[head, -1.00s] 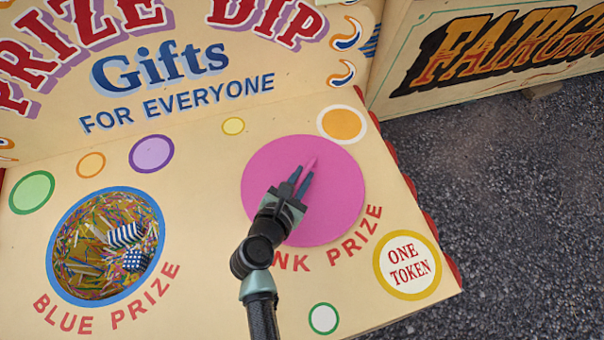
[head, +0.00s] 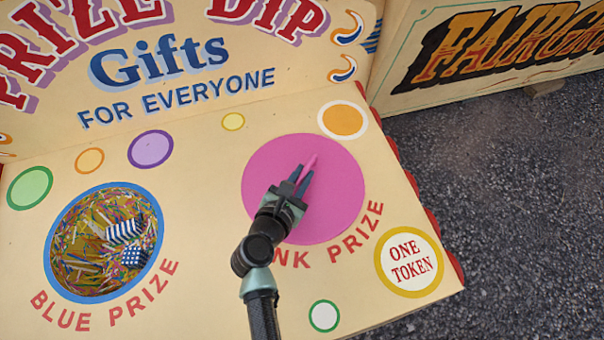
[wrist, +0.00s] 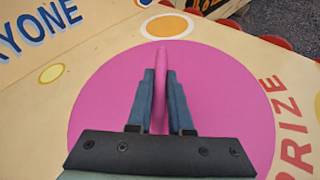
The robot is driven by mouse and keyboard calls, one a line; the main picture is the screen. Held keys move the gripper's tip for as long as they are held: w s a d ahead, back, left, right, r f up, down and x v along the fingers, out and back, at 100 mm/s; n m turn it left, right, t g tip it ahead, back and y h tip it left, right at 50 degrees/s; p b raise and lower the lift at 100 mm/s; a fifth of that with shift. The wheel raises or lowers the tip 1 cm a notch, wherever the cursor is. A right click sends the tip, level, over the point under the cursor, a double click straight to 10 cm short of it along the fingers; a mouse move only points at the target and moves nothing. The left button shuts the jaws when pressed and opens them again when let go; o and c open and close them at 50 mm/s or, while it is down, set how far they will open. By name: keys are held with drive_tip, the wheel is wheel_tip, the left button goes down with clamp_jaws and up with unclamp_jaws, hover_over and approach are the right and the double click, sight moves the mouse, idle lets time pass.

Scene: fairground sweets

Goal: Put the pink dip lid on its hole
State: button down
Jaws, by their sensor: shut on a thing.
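The pink dip lid (head: 333,208) is a flat round disc with a raised pink grip bar (wrist: 161,72). It lies over the place by the PINK PRIZE lettering, on the right of the cream counter. No part of its hole or a rim shows around it, and I cannot tell whether it sits fully down. My gripper (head: 302,175) is over the lid's middle, shut on the grip bar. In the wrist view its two fingers (wrist: 160,98) stand on either side of the bar.
The open blue-rimmed hole (head: 52,250) at left holds coloured strands and patterned parcels. The cream counter (head: 205,215) is clear between the two. The upright sign board (head: 300,70) stands behind. Tarmac (head: 510,190) lies beyond the right edge.

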drive_tip(key=c, duration=0.8)
unclamp_jaws()
drive_tip(key=shift+o, duration=0.2)
drive_tip(key=shift+f, duration=0.1)
drive_tip(key=shift+s, duration=0.15)
drive_tip(key=p+v, duration=0.3)
drive_tip(key=v, duration=0.9)
drive_tip(key=shift+s+a+r, duration=0.25)
